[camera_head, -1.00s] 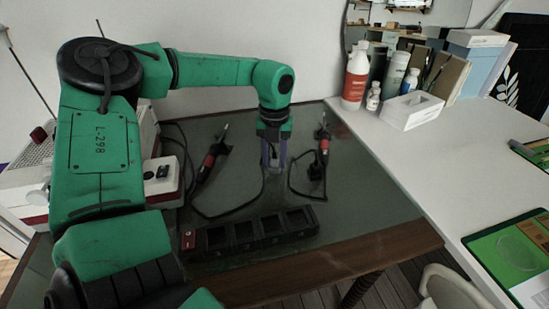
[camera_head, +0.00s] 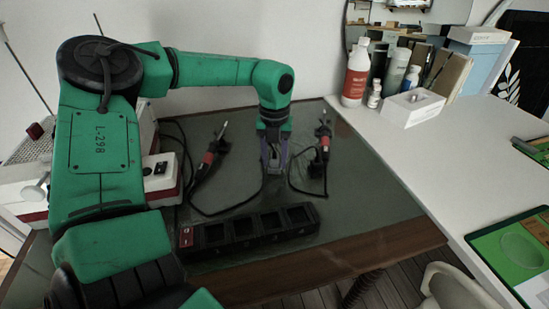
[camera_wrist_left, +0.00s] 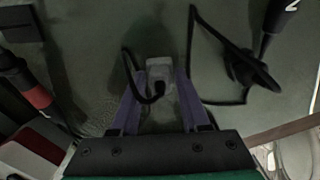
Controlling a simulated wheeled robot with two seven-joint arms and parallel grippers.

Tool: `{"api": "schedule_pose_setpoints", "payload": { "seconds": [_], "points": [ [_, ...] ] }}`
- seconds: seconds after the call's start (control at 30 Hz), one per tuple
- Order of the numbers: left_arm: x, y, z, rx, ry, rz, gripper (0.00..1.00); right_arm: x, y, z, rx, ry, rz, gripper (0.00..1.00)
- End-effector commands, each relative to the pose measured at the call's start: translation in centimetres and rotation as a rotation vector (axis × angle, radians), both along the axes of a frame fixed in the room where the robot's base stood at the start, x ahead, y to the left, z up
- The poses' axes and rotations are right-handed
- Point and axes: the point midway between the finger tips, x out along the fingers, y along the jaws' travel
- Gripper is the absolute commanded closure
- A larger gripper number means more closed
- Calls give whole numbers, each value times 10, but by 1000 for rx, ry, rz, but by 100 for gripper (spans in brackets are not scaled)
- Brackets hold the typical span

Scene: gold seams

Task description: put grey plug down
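The grey plug (camera_wrist_left: 160,72) sits on the dark green table mat in the left wrist view, between the purple fingertips of my left gripper (camera_wrist_left: 161,84). A black cable curls from it. The fingers stand apart, with a narrow gap beside the plug. In the head view my left gripper (camera_head: 274,166) points down at the mat, between two soldering tools, its fingers spread. The plug is mostly hidden there by the fingers. My right gripper is not in view.
Red-and-black soldering tools lie left (camera_head: 209,160) and right (camera_head: 322,150) of the gripper, with black cables on the mat. A black slotted power strip (camera_head: 250,229) lies in front. A soldering station (camera_head: 161,180) stands left.

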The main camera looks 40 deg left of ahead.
Motion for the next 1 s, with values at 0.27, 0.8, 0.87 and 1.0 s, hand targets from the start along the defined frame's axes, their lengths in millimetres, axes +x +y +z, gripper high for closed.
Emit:
{"api": "schedule_pose_setpoints", "payload": {
  "seconds": [0.27, 0.8, 0.87, 1.0],
  "points": [
    [0, 0, 0, 0, 0, 0, 29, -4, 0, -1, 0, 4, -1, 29],
    [1, 0, 86, 2, -6, 0, 29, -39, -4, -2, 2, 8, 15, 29],
    [1, 0, 101, 3, -4, 0, 29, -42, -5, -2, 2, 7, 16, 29],
    [0, 0, 126, 1, -2, 0, 29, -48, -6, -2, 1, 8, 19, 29]
  ]
}}
